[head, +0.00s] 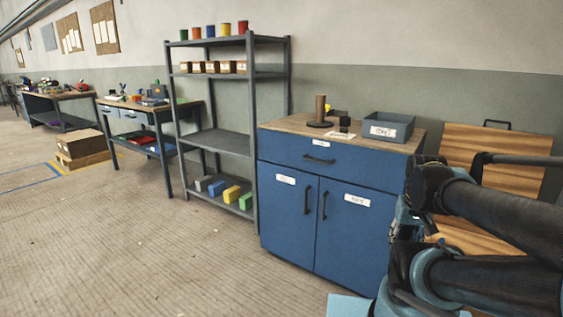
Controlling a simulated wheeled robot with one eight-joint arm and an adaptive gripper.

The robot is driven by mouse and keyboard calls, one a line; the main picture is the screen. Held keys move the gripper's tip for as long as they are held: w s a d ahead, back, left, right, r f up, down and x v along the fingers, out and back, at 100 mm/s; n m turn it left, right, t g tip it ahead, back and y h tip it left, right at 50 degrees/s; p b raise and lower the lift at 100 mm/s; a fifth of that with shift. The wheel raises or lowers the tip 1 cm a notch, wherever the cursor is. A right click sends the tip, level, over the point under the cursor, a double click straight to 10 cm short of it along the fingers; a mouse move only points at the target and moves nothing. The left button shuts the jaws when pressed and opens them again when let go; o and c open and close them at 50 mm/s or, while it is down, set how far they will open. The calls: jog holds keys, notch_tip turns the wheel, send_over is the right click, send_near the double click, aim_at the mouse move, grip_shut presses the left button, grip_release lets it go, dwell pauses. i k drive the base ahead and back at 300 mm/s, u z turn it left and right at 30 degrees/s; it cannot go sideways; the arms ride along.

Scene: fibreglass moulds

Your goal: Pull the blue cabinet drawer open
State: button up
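The blue cabinet (285,223) stands against the wall, right of the middle in the head view. Its drawer (340,170) is the wide front panel under the wooden top, and it looks closed. A dark bar handle (319,159) sits on the drawer's front. Two doors with upright dark handles are below it, both shut. My arm comes in from the right edge and covers the cabinet's right side. My gripper's fingertips cannot be made out, and nothing of mine touches the drawer handle.
A grey tray (388,127) and a dark spool stand (320,113) are on the cabinet top. A grey shelf rack (249,120) stands close on its left. Wooden boards (490,150) lean on the wall at right. The floor in front and to the left is clear.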

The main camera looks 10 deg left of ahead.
aim_at(380, 170)
jog(key=k, duration=0.8)
jog(key=z, duration=1.05)
jog(key=k, duration=0.55)
jog(key=z, duration=0.4)
jog(key=i, duration=0.8)
jog(key=u, duration=0.65)
jog(key=i, duration=0.85)
jog(key=u, duration=1)
jog(key=i, duration=0.5)
jog(key=u, duration=0.35)
